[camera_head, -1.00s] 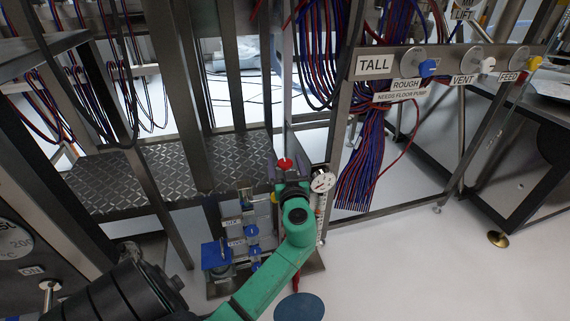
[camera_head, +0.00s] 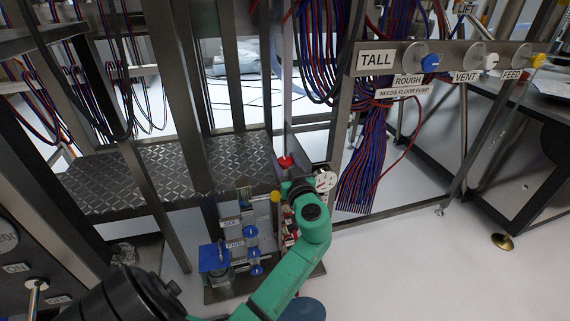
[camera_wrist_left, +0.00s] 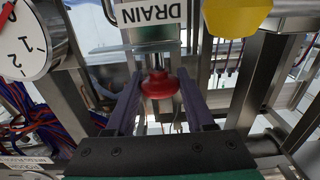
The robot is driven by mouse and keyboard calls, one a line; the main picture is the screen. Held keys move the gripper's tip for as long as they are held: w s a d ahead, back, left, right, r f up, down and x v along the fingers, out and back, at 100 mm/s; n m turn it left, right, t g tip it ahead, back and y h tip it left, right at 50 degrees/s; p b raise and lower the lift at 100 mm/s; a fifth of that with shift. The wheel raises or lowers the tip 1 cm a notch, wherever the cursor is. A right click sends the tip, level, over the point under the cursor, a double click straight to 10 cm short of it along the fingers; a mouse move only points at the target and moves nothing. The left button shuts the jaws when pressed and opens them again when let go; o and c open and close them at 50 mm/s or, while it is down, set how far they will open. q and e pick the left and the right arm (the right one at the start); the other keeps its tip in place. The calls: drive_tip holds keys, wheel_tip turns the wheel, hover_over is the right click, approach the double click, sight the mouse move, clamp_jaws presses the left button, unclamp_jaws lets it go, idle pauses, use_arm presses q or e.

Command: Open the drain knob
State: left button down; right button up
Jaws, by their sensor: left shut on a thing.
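The red drain knob (camera_wrist_left: 160,84) sits just below the DRAIN label (camera_wrist_left: 152,12) in the left wrist view, between the two dark purple fingers of my left gripper (camera_wrist_left: 160,95). My left gripper is shut on this knob. In the head view, the red knob (camera_head: 286,162) shows at the far end of my green left arm, and the gripper (camera_head: 288,174) there is partly hidden by my wrist. My right gripper is in neither view.
A yellow knob (camera_wrist_left: 236,14) and a white dial gauge (camera_wrist_left: 28,42) flank the label closely. Metal posts stand around the panel. Bundled red and blue cables (camera_head: 368,165) hang to the right; open floor lies further right.

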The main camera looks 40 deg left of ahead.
use_arm(q)
drive_tip(key=shift+c, duration=1.3)
unclamp_jaws()
drive_tip(key=p+v, duration=0.1)
drive_tip(key=v, duration=1.3)
drive_tip(key=shift+s+d, duration=0.2)
drive_tip(key=shift+d, duration=0.05)
